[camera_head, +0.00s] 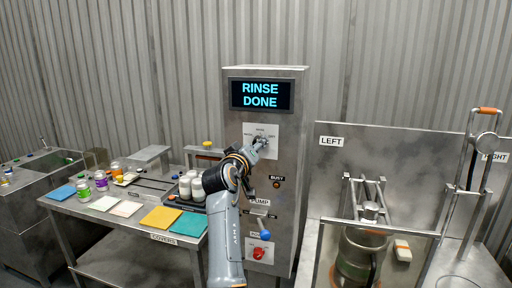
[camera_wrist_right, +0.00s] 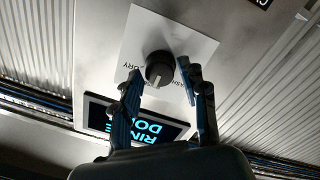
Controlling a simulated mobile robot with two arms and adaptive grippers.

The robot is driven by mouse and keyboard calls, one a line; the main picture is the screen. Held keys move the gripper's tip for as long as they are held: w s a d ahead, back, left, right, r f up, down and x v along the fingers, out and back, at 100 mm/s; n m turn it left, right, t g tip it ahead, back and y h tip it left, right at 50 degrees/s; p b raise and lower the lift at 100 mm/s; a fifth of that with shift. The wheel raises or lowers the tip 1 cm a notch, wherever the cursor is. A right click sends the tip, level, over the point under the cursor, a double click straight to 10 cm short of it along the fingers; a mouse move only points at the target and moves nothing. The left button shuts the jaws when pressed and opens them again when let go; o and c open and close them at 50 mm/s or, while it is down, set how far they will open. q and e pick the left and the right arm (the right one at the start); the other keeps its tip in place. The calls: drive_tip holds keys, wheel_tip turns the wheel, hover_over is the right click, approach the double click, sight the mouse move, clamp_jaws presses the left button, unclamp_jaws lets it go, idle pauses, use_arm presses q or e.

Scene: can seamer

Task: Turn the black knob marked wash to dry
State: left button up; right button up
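The black knob (camera_wrist_right: 159,68) sits on a white label plate (camera_wrist_right: 180,35), which also shows in the head view (camera_head: 249,130). In the right wrist view, its pale pointer line points down toward the display, roughly to the rinse position. The dry text is left of the knob and the wash text right, both upside down. My right gripper (camera_wrist_right: 162,80) is open, with its fingertips on either side of the knob; contact cannot be told. In the head view my right gripper (camera_head: 261,143) covers most of the knob. My left gripper is not in view.
The display (camera_head: 261,95) above the knob reads RINSE DONE. Below are the pump controls, a blue-ended lever (camera_head: 265,235) and a red knob (camera_head: 258,253). A covers table (camera_head: 125,238) with jars stands left; a steel seamer station (camera_head: 400,165) stands right.

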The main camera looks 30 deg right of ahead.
clamp_jaws()
drive_tip(key=shift+f, duration=0.1)
drive_tip(key=shift+m+y+b, duration=0.3)
drive_tip(key=shift+m+b, duration=4.2)
drive_tip(key=shift+m, duration=1.3)
